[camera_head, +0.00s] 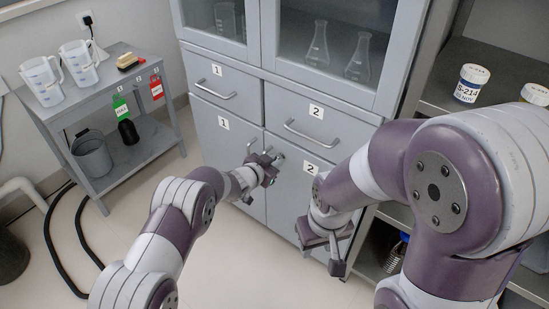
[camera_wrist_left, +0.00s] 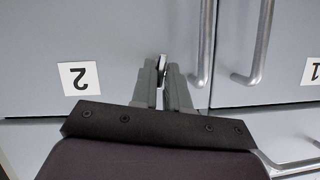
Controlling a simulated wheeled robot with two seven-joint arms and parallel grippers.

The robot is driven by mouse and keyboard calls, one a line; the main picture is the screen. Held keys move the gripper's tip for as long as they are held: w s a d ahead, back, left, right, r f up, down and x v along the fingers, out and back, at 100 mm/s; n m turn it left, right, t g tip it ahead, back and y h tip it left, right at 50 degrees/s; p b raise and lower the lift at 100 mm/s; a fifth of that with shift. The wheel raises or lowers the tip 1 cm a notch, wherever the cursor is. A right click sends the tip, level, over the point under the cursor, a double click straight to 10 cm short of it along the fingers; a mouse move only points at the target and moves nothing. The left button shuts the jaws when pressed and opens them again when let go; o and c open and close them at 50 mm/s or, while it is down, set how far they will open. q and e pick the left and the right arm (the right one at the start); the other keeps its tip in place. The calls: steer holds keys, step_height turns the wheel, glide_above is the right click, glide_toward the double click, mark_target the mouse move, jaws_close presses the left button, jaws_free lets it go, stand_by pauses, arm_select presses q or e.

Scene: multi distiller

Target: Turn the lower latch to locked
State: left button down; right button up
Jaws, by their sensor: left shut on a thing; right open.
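The lower latch (camera_wrist_left: 163,62) shows in the left wrist view as a thin metal piece between my fingertips. It sits on the grey lower door marked 2, near the seam between the two doors. My left gripper (camera_wrist_left: 162,88) is shut on it; the fingers hide most of it, so I cannot tell its angle. In the head view my left gripper (camera_head: 270,164) is at the top of the lower doors, covering the latch. My right gripper (camera_head: 328,252) is open and empty, low in front of the lower right door (camera_head: 285,205).
Bar handles (camera_wrist_left: 255,45) stand beside the left gripper on the lower doors. Drawers with handles (camera_head: 318,136) sit above, under glass doors. A grey cart (camera_head: 62,112) with jugs stands left. Open shelves (camera_head: 440,105) with jars are at right. Black hoses (camera_head: 62,255) lie on the floor.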

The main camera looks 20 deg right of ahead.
arm_select(q)
steer(key=shift+n, duration=0.4)
steer(key=c, duration=1.2)
jaws_free()
steer(key=shift+p, duration=0.3)
steer(key=p+v, duration=0.4)
steer(key=v, duration=0.8)
steer(key=shift+a, duration=0.35)
steer(key=shift+r, duration=0.15)
